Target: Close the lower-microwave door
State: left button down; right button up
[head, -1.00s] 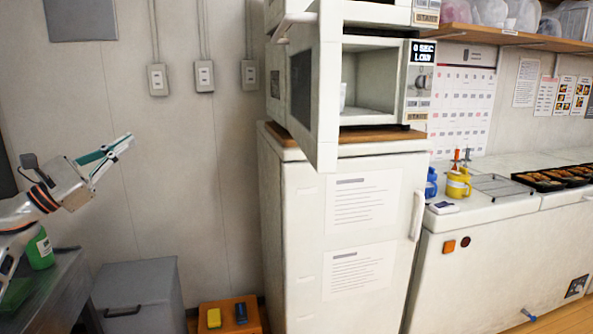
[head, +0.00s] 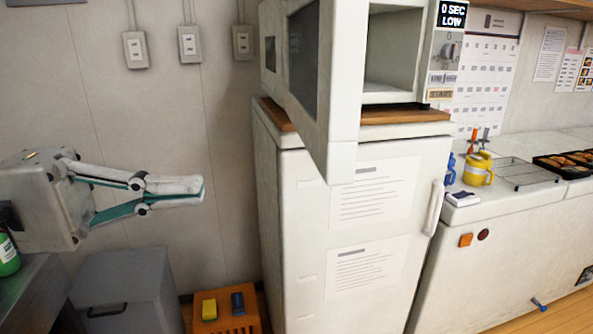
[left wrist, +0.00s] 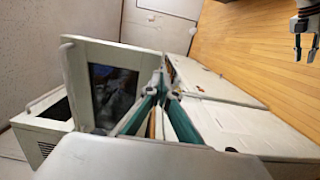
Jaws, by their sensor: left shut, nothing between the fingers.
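The lower microwave (head: 394,50) stands on a wooden board on top of a white fridge. Its door (head: 344,110) stands open, swung out from the left side toward me, with a dark window (head: 303,60); the cavity shows empty. My left gripper (head: 203,190) is shut and empty, lower and left of the door, apart from it in the head view. In the left wrist view, its teal fingers (left wrist: 162,78) show in front of a white panel with a dark window; contact cannot be told. My right gripper (left wrist: 304,48) shows at the top right there, fingers apart.
The white fridge (head: 300,220) stands below the microwave. A grey bin (head: 125,290) and an orange crate (head: 222,318) stand on the floor left of it. A counter (head: 440,290) with a yellow mug (head: 478,172) is at the right. Free space lies between my left gripper and the fridge.

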aim_at(325, 180)
pick_arm(q)
jog(key=d+p, duration=0.1)
jog(key=d, duration=0.2)
jog(key=w+d+p, duration=0.1)
jog(key=d+p, duration=0.1)
jog(key=d, duration=0.2)
jog(key=d+p, duration=0.1)
jog(key=d, duration=0.3)
jog(key=shift+w+d+r, duration=0.2)
jog(key=shift+w+d, duration=0.05)
jog(key=shift+w+d+f+p, duration=0.2)
jog(key=shift+d+p, duration=0.15)
jog(key=shift+d, duration=0.25)
jog(key=shift+d, duration=0.15)
